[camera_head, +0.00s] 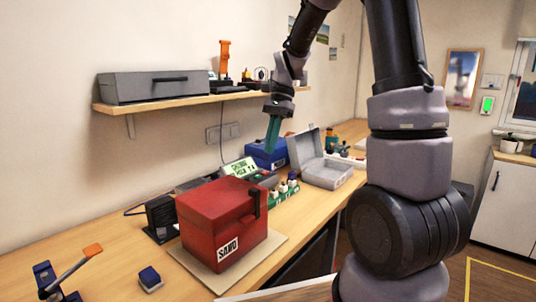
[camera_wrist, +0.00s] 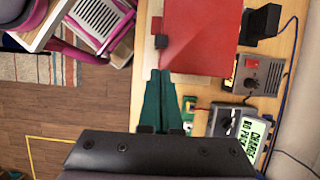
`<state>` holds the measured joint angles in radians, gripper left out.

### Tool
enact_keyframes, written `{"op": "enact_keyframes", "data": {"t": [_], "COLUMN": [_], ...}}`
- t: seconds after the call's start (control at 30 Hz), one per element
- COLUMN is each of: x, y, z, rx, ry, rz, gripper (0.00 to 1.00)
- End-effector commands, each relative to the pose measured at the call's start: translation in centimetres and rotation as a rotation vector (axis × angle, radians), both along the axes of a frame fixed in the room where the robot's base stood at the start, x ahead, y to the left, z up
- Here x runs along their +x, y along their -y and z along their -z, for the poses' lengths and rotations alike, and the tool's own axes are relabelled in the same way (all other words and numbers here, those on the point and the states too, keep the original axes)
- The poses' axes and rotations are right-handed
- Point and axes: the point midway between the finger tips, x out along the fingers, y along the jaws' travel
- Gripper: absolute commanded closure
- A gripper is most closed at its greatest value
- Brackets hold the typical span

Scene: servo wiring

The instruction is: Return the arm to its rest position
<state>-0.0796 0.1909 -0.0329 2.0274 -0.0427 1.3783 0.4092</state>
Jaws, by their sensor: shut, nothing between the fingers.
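My gripper (camera_head: 272,134) hangs from my arm above the workbench, pointing down, with its teal fingers together and nothing between them. In the head view it is behind and above the red box, near the blue box at the wall side. In the wrist view my gripper (camera_wrist: 160,75) shows as two teal fingers side by side, with the red box (camera_wrist: 200,35) beyond their tips. The arm is raised and bent, clear of the bench top.
The closed red box (camera_head: 215,212) labelled SAND stands on a board on the bench. Behind it are a green display (camera_head: 240,168), a blue box (camera_head: 262,152) and an open grey case (camera_head: 322,172). A wall shelf (camera_head: 190,100) holds a grey case (camera_head: 150,87).

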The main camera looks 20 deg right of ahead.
Motion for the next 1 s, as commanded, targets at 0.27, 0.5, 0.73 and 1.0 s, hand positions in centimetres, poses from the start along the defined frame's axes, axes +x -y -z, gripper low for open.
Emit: {"op": "enact_keyframes", "data": {"t": [0.27, 0.5, 0.73, 1.0], "x": [0.0, -1.5, -5.7, -11.1], "y": [0.0, 0.7, 2.3, 4.0], "z": [-0.1, -2.6, -7.4, -11.2], "rx": [0.0, 0.0, -0.026, -0.11], "ry": [0.0, 0.11, 0.382, 0.697], "rz": [0.0, -0.046, -0.171, -0.324], "gripper": [1.0, 1.0, 1.0, 1.0]}}
